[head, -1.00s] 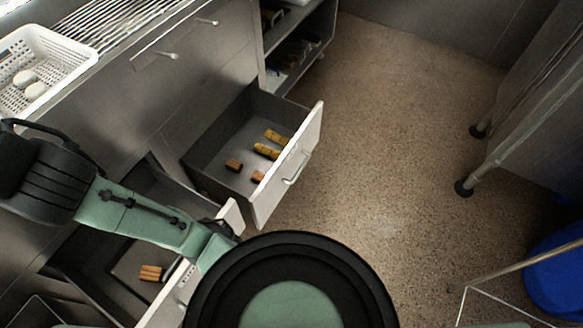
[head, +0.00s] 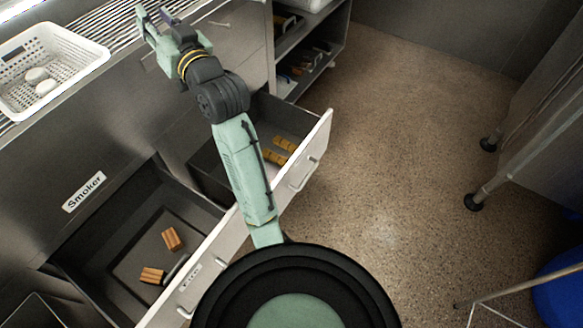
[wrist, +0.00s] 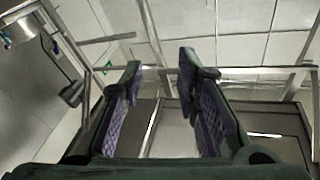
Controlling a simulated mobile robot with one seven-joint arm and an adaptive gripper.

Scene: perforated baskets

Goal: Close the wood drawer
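Two grey drawers with pale fronts stand open in the head view. The near drawer (head: 118,238) is below a "Smoker" label and holds reddish-brown stick bundles (head: 172,238). Its front bears a small label (head: 190,278) too blurred to read clearly. The far drawer (head: 313,150) holds yellow-brown pieces (head: 275,157), partly hidden by my arm. I cannot tell by label which is the wood drawer. My gripper (head: 154,22) is raised at the upper left, above the counter edge and apart from both drawers. In the wrist view my gripper (wrist: 160,82) is open and empty, fingers apart.
A white perforated basket (head: 60,85) with pale round items sits on the counter at left. Open shelves (head: 305,50) stand beyond the far drawer. Metal legs (head: 490,180) stand at right, with a blue object (head: 560,290). The floor between is clear.

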